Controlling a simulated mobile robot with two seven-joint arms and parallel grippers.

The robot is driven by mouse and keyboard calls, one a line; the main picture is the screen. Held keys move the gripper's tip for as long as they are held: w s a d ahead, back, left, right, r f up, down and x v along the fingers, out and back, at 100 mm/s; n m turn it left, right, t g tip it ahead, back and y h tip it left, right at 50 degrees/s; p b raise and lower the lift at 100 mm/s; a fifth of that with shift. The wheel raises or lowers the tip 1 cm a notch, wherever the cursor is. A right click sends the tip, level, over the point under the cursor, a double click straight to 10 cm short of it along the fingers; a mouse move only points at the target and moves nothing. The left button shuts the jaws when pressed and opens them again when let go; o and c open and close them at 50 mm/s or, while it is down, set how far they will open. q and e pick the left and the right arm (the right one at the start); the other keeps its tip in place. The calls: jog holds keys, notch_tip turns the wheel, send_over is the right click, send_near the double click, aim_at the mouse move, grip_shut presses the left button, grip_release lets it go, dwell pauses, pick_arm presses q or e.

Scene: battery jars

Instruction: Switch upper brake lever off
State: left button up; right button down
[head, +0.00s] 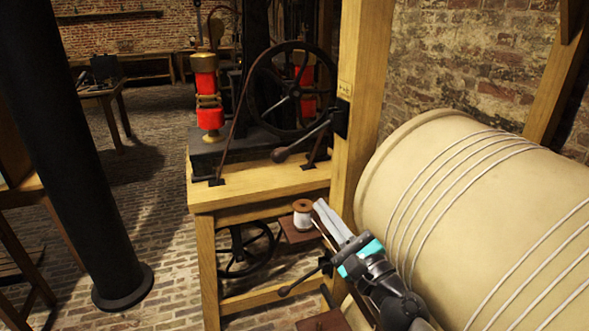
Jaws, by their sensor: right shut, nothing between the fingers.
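The upper brake lever (303,140) is a dark rod with a rounded knob at its lower left end. It slopes down and left from a black bracket on the wooden post (362,90), above the wooden bench. My right gripper (320,206) is shut and empty. In the picture it is below the upper lever and right of it, beside the large pale drum, and no contact with the lever shows. A similar lower lever (303,281) slopes down and left beneath my gripper. My left gripper is not in view.
The big roped drum (440,165) fills the right side. A white spool (303,217) sits on a small shelf by my right fingertips. A black spoked wheel (295,92) and a red-and-brass device (206,95) stand on the bench (260,183). A black column (75,150) rises at left.

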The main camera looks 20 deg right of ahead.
aim_at(305, 138)
jog(key=w+a+r+p, duration=0.3)
jog(key=w+r+p, duration=0.1)
jog(key=w, duration=0.4)
jog(key=shift+w+a+r, duration=0.15)
jog(key=shift+a+r, duration=0.1)
jog(key=shift+a+r, duration=0.1)
